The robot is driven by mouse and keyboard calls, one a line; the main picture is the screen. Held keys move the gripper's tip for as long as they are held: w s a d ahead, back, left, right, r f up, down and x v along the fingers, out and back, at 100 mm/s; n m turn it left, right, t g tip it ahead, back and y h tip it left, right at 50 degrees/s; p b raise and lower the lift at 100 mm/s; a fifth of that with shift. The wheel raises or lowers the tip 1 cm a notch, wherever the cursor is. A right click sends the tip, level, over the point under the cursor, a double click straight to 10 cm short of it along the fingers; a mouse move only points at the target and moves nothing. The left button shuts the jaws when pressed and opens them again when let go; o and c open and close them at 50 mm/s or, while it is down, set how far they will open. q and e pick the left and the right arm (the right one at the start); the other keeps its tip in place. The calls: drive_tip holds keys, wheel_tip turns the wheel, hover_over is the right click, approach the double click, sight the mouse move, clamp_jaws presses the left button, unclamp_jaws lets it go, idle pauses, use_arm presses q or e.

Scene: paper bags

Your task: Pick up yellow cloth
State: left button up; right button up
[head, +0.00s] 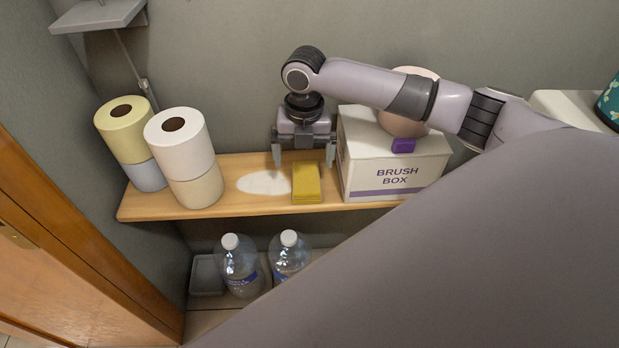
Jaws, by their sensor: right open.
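The yellow cloth (307,186) is a folded rectangular block lying on the wooden shelf (225,208), between a pale oval patch on its left and the brush box on its right. My right gripper (303,160) hangs above the cloth, pointing down, with its two fingers spread apart and nothing between them. The fingertips appear just above and behind the cloth; I cannot tell the exact height gap. My left gripper is not in view.
The white brush box (392,172) stands close to the right finger, with a purple block (403,145) and a pinkish round object (405,122) on top. Stacked paper rolls (184,145) stand at the left. Two water bottles (240,262) stand below the shelf.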

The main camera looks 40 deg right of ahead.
sight(306, 177)
drive_tip(key=shift+w+d, duration=0.1)
drive_tip(key=shift+d, duration=0.3)
drive_tip(key=shift+d+f+b, duration=0.1)
drive_tip(key=shift+f+b, duration=0.2)
drive_tip(key=f+b, duration=0.1)
drive_tip(key=f, duration=0.3)
drive_tip(key=f+b, duration=0.1)
drive_tip(key=f, duration=0.1)
drive_tip(key=shift+a+f+b, duration=0.1)
drive_tip(key=shift+a+b, duration=0.15)
drive_tip(key=shift+b, duration=0.05)
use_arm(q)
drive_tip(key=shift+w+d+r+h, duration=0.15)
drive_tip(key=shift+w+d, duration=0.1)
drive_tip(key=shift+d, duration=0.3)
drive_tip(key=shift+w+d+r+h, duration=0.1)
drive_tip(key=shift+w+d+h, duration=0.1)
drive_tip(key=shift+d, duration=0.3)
use_arm(e)
drive_tip(key=c, duration=1.1)
